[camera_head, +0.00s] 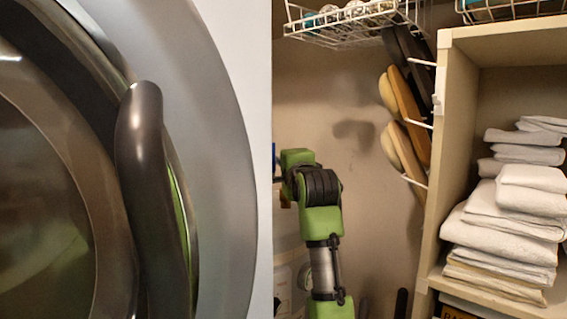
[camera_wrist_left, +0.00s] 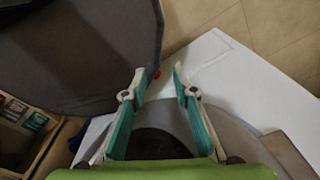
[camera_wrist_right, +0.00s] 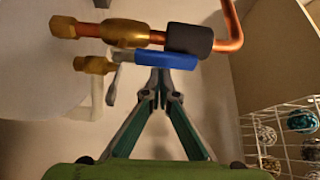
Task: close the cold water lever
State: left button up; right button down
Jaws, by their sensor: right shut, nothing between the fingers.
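The cold water lever (camera_wrist_right: 165,61) is a blue handle on a brass valve (camera_wrist_right: 95,65), under a copper pipe, in the right wrist view. It lies roughly level across the picture. My right gripper (camera_wrist_right: 160,77) is shut and empty, with its fingertips at or just under the blue handle; I cannot tell if they touch. In the head view only a sliver of blue shows at the white machine's edge, beside my green right arm, and the right gripper is hidden. My left gripper (camera_wrist_left: 157,74) is open and empty in the left wrist view.
A washer door with a dark handle (camera_head: 150,190) fills the left of the head view. A shelf unit (camera_head: 455,130) with folded white towels (camera_head: 510,215) stands right. A wire basket (camera_head: 350,20) and hanging brushes (camera_head: 400,125) are near the wall. Another wire basket (camera_wrist_right: 280,130) is at right.

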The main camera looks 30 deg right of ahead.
jog(key=shift+a+n, duration=0.25)
jog(key=shift+n, duration=0.25)
jog(key=a+n, duration=0.1)
jog(key=n+t+b, duration=0.1)
jog(key=n, duration=0.1)
jog(key=shift+a+f+t, duration=0.1)
jog(key=shift+a+t, duration=0.2)
jog(key=shift+a, duration=0.05)
jog(key=a+f+n+t+y, duration=0.1)
jog(key=a+f+n+y, duration=0.1)
jog(key=n, duration=0.6)
jog(key=a+f+n+t+y+b, duration=0.1)
jog(key=n+y, duration=0.3)
jog(key=n, duration=0.5)
jog(key=shift+s+a+f+n+y, duration=0.3)
jog(key=shift+a+f, duration=0.1)
jog(key=shift+a, duration=0.5)
